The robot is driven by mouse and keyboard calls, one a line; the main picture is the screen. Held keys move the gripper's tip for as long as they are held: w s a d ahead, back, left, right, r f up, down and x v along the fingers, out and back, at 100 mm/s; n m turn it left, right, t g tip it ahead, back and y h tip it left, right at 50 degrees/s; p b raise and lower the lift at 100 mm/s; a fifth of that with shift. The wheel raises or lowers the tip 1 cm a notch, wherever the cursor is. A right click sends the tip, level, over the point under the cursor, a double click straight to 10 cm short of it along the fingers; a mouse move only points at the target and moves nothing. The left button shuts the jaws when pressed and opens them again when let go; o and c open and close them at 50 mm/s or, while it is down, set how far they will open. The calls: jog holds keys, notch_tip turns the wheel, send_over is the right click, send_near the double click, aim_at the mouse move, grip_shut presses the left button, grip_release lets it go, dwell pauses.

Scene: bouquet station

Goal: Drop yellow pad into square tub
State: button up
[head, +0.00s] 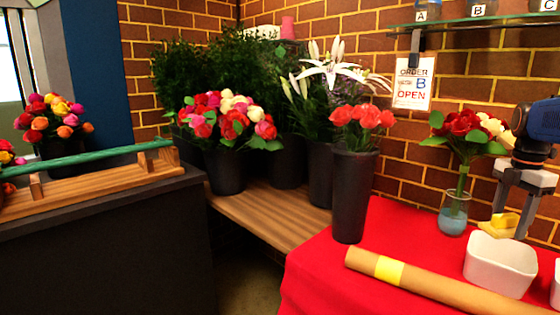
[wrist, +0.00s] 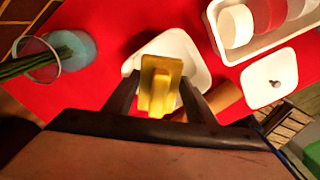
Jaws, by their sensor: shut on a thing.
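The yellow pad (wrist: 158,84) is held between the two fingers of my gripper (wrist: 157,100), which is shut on it. In the head view the yellow pad (head: 493,224) shows at the fingertips of my gripper (head: 508,222), by the far left rim of the white square tub (head: 499,268). In the wrist view the pad covers part of the square tub (wrist: 196,64), which lies beyond it and below. The tub stands on the red cloth. The pad hides much of the tub's inside in the wrist view.
A glass vase (head: 454,214) with red and cream flowers stands left of my gripper. A brown paper roll (head: 440,284) with a yellow band lies in front of the tub.

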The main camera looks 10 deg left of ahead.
jog(key=o, duration=1.2)
jog(key=shift+r, duration=0.1)
notch_tip(320, 180, up, 17)
jog(key=shift+r, duration=0.1)
jog(key=shift+s, duration=0.1)
